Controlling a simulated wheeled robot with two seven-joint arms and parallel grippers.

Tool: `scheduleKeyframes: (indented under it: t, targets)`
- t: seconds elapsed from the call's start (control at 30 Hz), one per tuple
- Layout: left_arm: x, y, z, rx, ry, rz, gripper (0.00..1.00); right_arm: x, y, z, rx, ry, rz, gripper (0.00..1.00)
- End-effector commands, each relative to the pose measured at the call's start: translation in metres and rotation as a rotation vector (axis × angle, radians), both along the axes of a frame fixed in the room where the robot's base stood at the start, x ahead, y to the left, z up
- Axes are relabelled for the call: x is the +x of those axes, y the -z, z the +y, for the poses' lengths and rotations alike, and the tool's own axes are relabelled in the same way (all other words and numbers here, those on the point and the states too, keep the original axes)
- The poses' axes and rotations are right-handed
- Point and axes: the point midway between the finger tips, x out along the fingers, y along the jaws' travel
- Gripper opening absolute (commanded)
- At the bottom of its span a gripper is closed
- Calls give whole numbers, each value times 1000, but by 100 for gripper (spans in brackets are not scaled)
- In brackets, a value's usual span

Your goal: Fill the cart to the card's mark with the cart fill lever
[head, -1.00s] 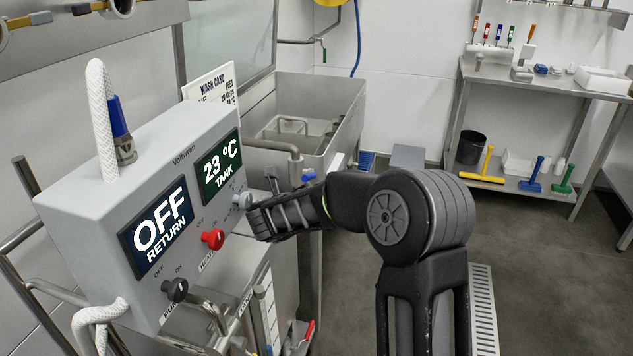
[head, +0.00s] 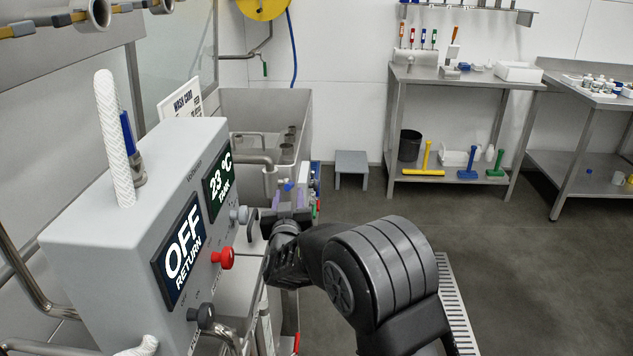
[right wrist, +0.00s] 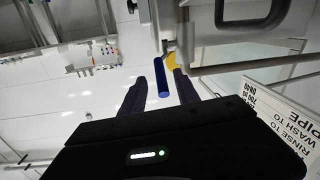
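My right gripper (head: 278,218) reaches out past the right side of the grey control box (head: 135,195). In the right wrist view its two dark fingers (right wrist: 161,92) are apart. A blue lever handle (right wrist: 162,78) shows in the gap between them; I cannot tell whether it touches either finger. A small blue piece (head: 288,186) also shows just beyond the gripper in the head view. The wash card (head: 182,103) stands behind the box, partly hidden; part of its print shows in the right wrist view (right wrist: 278,122). The cart and its fill level cannot be made out. My left gripper is out of view.
The box displays OFF RETURN (head: 184,250) and 23 °C TANK (head: 218,188). A red knob (head: 223,258) and a black knob (head: 201,316) stick out near my right arm. A steel tank (head: 285,105) is behind. A grey stool (head: 351,165) stands on otherwise open floor.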

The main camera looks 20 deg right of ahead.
Motion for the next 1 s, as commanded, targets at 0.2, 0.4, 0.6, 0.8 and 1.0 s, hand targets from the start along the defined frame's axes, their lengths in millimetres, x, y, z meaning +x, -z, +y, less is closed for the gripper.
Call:
scheduleKeyframes:
  t: [0.2,0.4,0.6,0.8,1.0]
  targets:
    - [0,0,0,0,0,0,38,2,-4,8,-73,-19,8,38]
    - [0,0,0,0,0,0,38,2,-4,8,-69,-18,8,38]
    - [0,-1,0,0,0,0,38,10,-4,5,-69,-16,8,38]
    - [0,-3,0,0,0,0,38,37,-4,-5,-69,-14,7,38]
    - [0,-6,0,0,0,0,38,64,-5,-13,-68,-15,7,38]
